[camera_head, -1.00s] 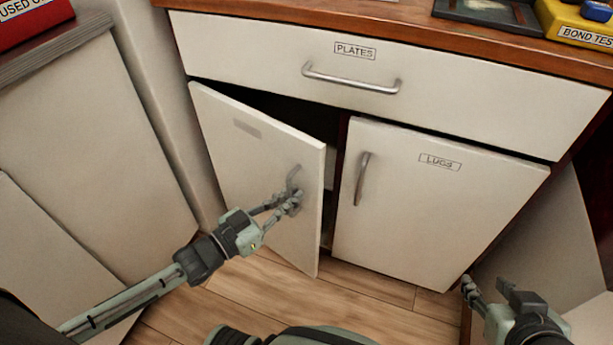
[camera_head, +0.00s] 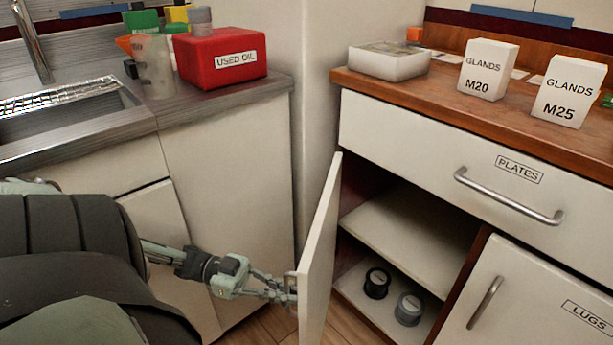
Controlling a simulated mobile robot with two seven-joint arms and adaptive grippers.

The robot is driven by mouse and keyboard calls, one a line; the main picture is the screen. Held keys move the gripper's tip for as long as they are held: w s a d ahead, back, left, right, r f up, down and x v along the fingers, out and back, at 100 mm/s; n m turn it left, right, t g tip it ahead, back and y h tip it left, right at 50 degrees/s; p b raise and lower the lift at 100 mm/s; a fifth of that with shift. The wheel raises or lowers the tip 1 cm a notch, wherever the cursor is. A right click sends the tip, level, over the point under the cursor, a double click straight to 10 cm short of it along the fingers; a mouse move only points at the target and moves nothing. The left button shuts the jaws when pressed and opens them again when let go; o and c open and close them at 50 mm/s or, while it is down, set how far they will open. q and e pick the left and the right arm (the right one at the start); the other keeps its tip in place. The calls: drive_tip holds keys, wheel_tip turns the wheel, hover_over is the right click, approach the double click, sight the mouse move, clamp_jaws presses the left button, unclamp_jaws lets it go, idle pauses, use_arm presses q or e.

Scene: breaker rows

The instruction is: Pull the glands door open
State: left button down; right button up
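The cabinet door under the left end of the PLATES drawer, the glands door (camera_head: 318,255), stands wide open and shows nearly edge-on. Its label is out of sight. Its handle (camera_head: 291,281) is on the face turned to the left, mostly hidden by my fingers. My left gripper (camera_head: 284,291) is at this handle, with its fingers closed around it as far as I can see. My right gripper is out of view. The open compartment shows a shelf (camera_head: 410,240) and, below it, a black spool (camera_head: 377,283) and a grey spool (camera_head: 409,309).
The PLATES drawer (camera_head: 440,165) and the LUGS door (camera_head: 530,305) are shut. White GLANDS boxes (camera_head: 488,70) and a tray (camera_head: 388,62) stand on the wooden counter. A side cabinet (camera_head: 225,190) with a red USED OIL box (camera_head: 220,58) is left of the door.

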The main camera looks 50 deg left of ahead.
use_arm(q)
drive_tip(key=shift+s+a, duration=0.2)
drive_tip(key=shift+a, duration=0.15)
drive_tip(key=c, duration=1.9)
unclamp_jaws()
approach(313, 281)
drive_tip(key=x, duration=0.4)
drive_tip(key=shift+w+a+r, duration=0.15)
drive_tip(key=shift+r, duration=0.5)
drive_tip(key=shift+w+a+r, duration=0.1)
drive_tip(key=shift+a+r, duration=0.1)
drive_tip(key=shift+r, duration=0.45)
